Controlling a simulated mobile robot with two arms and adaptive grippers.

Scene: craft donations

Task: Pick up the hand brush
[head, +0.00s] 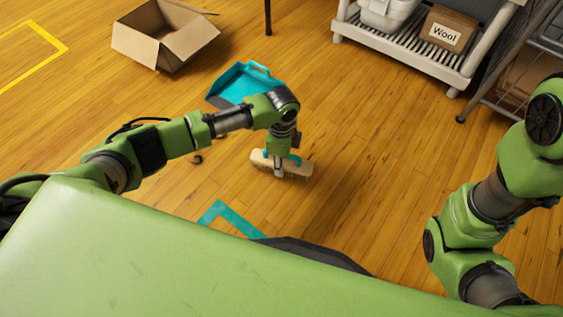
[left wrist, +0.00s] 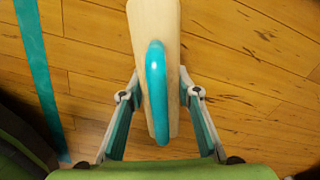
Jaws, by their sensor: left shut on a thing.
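The hand brush (head: 299,169) has a pale wooden body with bristles and a teal handle. In the head view it is below the end of my left arm, in the middle of the floor. My left gripper (head: 279,164) points down and is shut on the brush. The left wrist view shows the wooden body (left wrist: 153,22) and teal handle between the two fingers of my left gripper (left wrist: 159,94). I cannot tell whether the bristles touch the floor. My right arm shows at the right of the head view, but its gripper is out of view.
A teal dustpan (head: 238,84) lies on the floor behind my left arm. An open cardboard box (head: 160,45) stands at the back left. A pale rack (head: 400,50) holds a box labelled Wool (head: 447,30). Floor to the right of the brush is clear.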

